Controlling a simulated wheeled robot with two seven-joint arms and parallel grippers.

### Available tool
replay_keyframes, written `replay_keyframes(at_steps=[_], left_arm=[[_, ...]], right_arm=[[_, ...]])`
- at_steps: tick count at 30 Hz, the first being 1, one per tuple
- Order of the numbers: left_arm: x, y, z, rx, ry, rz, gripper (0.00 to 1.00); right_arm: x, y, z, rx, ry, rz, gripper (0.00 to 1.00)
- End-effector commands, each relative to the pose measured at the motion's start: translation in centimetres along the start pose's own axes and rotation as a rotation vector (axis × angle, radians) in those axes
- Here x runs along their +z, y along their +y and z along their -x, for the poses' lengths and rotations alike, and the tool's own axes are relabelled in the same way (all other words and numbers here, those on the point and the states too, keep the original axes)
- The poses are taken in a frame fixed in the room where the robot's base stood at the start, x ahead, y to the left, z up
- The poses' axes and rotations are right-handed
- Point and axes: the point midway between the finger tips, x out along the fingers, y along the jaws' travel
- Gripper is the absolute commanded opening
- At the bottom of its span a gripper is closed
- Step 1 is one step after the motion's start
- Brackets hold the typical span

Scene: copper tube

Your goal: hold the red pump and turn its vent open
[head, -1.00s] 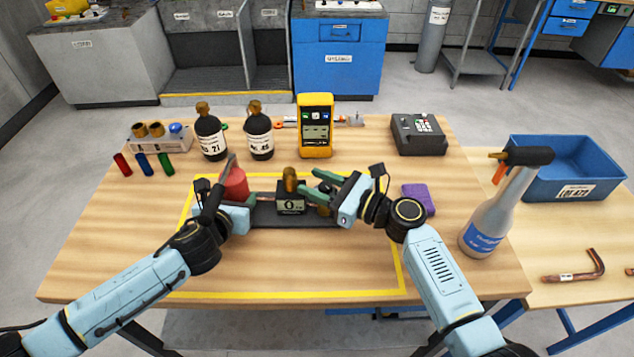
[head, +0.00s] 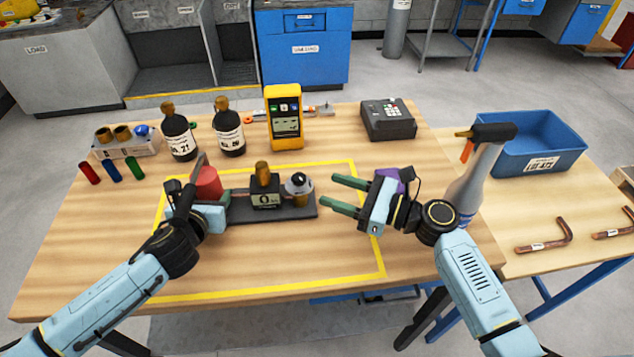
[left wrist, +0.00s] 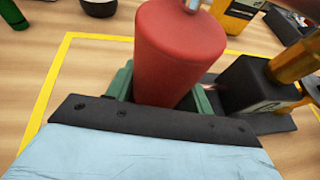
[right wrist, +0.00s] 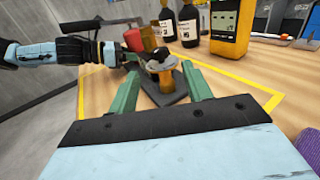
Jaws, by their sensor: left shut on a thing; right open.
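The red pump (head: 208,183) is an upright red cylinder at the left end of a dark base plate (head: 240,212). My left gripper (head: 214,209) is shut around its lower part; the left wrist view shows the red body (left wrist: 178,50) between the green fingers. A black block with a small display (head: 265,199) and brass top stands mid-plate. A round silver and black fitting (head: 299,186) is at the plate's right end; I cannot tell whether it is the vent. My right gripper (head: 337,194) is open and empty, right of this fitting and apart from it.
A yellow meter (head: 285,115) and two dark bottles (head: 229,130) stand behind the plate. A purple block (head: 388,177) is behind my right gripper, with a grey spray bottle (head: 470,188) to the right. The table front inside the yellow outline is clear.

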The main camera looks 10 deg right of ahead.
Motion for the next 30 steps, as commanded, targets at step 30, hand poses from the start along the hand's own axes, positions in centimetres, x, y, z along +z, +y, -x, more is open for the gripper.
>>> replay_keyframes(at_steps=[30], left_arm=[[-0.1, -0.1, 0.0, -0.002, 0.001, -0.001, 0.00]], right_arm=[[6.1, 6.5, -9.7, 0.557, 0.189, 0.244, 0.49]])
